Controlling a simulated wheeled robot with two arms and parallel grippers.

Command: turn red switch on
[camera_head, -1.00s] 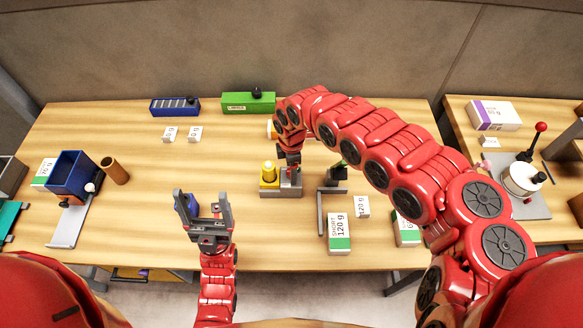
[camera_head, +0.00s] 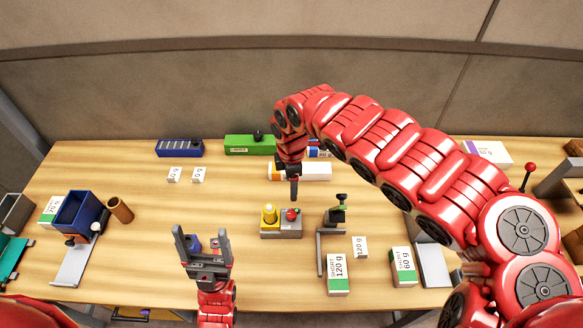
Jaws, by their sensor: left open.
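The red switch (camera_head: 292,214) sits on the right part of a small grey box (camera_head: 282,234) in the middle of the table. A yellow knob (camera_head: 269,215) stands to its left on the same box.
A black-topped stand (camera_head: 337,216) is close right of the box, with several white-green packs (camera_head: 338,274) nearby. A green case (camera_head: 250,145) and a blue tray (camera_head: 180,148) lie at the back. A blue bin (camera_head: 78,212) stands left. The left-middle tabletop is clear.

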